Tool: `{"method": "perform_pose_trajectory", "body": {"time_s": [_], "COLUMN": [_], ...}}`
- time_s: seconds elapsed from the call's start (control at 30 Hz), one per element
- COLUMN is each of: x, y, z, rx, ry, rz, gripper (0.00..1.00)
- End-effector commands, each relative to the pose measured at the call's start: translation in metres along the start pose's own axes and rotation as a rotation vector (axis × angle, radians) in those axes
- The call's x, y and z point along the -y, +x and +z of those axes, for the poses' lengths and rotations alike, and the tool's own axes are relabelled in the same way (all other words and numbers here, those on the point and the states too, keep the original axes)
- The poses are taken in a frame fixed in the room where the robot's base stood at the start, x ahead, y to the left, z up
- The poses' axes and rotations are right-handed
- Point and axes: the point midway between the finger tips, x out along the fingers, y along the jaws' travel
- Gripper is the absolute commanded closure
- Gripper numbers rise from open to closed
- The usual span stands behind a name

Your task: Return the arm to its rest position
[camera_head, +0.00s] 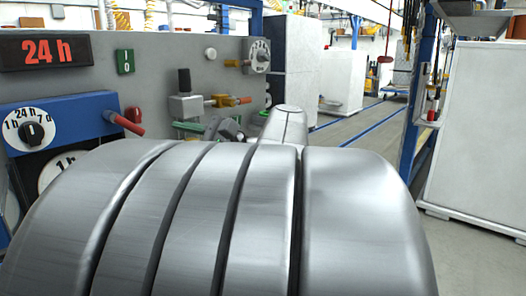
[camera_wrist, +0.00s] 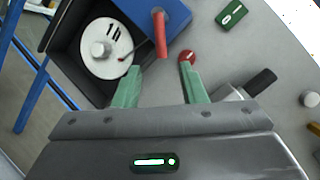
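My gripper (camera_wrist: 161,67) shows in the wrist view with its two green fingers spread apart and nothing between them. The panel of the charging station (camera_wrist: 215,50) lies beyond the fingertips. A red lever (camera_wrist: 160,34) is ahead of the gap, and a round red knob (camera_wrist: 187,57) appears just past the right fingertip; I cannot tell whether they touch. In the head view my large metal arm link fills the foreground and hides much of the lower panel. The gripper is mostly hidden there.
The panel has a 24 h sign (camera_head: 46,51), a blue unit with a dial (camera_head: 32,131), a green switch (camera_head: 125,62) and a protruding black handle (camera_head: 184,80). White cabinets (camera_head: 478,140) and a blue post (camera_head: 420,85) stand right. Open floor (camera_head: 365,130) lies between.

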Motion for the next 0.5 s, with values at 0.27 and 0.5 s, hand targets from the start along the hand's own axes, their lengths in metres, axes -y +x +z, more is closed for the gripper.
{"method": "perform_pose_trajectory", "body": {"time_s": [0.27, 0.5], "x": [0.0, 0.001], "y": [0.035, 0.068], "z": [0.001, 0.001], "rx": [0.002, 0.002], "ry": [0.001, 0.001], "rz": [0.003, 0.003], "gripper": [0.62, 0.62]}}
